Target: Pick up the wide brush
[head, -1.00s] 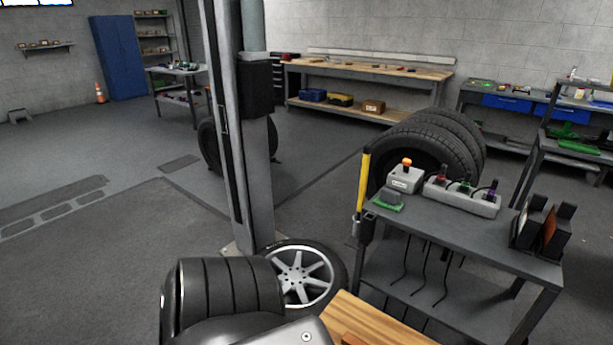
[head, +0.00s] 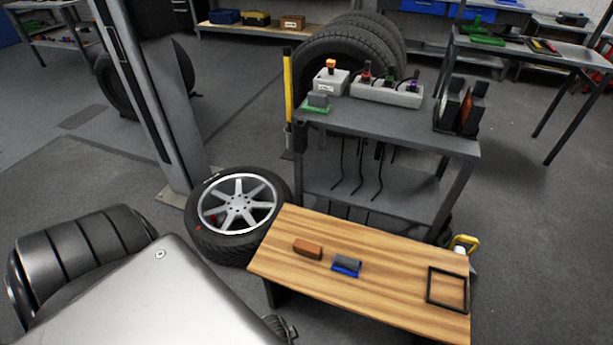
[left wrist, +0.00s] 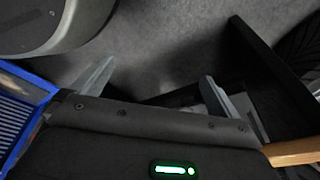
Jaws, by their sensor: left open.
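A small blue block with a grey top (head: 346,265), brush-like, lies on the wooden bench (head: 390,285). A plain brown block (head: 308,249) lies to its left. A green piece with a grey top (head: 317,101) sits on the grey cart's left front corner. Which of these is the wide brush I cannot tell for sure. My left gripper (left wrist: 152,88) is open, with nothing between its fingers but floor behind. The bench's wooden edge shows at the right of the left wrist view. No brush shows there. My right gripper is out of view.
A black square frame (head: 447,289) lies on the bench's right end. A wheel (head: 238,205) lies on the floor left of the bench. A blue slatted object (left wrist: 22,115) is in the left wrist view.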

